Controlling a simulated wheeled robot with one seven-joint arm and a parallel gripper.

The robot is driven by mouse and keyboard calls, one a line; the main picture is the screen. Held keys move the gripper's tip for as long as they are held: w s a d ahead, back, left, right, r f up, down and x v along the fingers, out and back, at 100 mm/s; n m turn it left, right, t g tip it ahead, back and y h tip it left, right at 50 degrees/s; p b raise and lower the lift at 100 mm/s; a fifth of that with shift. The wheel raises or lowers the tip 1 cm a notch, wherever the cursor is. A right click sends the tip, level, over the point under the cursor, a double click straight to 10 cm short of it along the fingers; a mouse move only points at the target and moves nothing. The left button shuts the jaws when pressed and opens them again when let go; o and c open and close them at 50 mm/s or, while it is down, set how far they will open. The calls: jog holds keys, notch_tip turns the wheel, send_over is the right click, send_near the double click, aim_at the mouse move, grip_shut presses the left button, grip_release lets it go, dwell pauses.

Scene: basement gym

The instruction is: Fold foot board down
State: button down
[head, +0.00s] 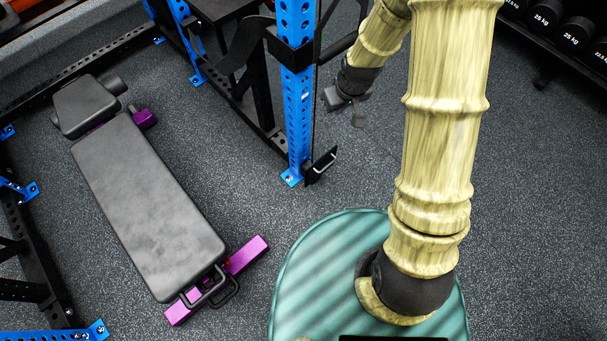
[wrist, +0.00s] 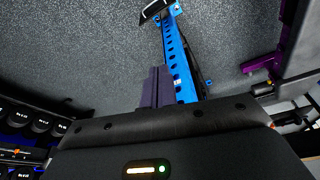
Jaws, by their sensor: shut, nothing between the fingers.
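The foot board (head: 321,166) is a small black plate with a pale edge, low on the front blue rack upright (head: 298,110). It sticks out from the upright near the floor, tilted upward. In the wrist view the foot board (wrist: 157,11) shows at the top, beside the foot of the blue upright (wrist: 178,62). My gripper (head: 357,112) is to the right of the upright, above and behind the foot board in the head view, and apart from it. In the wrist view my gripper (wrist: 157,72) has its dark fingers together and empty, partly covering the upright.
A black bench (head: 150,200) with a purple foot (head: 217,280) stands at the left. Dumbbells (head: 560,28) sit on a rack at the upper right. The speckled floor (head: 540,200) to the right is clear. My green base is near the upright.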

jog(key=w+a+f+n+b, duration=0.1)
jog(key=a+f+b, duration=0.2)
jog(key=f, duration=0.8)
jog(key=w+a+f+n+y+b, duration=0.1)
jog(key=a+f+b, duration=0.3)
jog(key=f, duration=0.7)
jog(key=w+a+f+n+b, duration=0.1)
jog(key=w+a+f+b, duration=0.1)
jog(key=f+b, duration=0.4)
notch_tip(320, 180, down, 5)
jog(key=shift+a+f+n+b, duration=0.1)
jog(key=shift+a+n+b, duration=0.25)
jog(key=shift+a, duration=0.3)
jog(key=shift+w, duration=0.1)
notch_tip(320, 180, down, 9)
jog(key=b, duration=0.4)
jog(key=shift+s+d+f, duration=0.15)
jog(key=shift+s+d, duration=0.15)
jog(key=shift+y, duration=0.3)
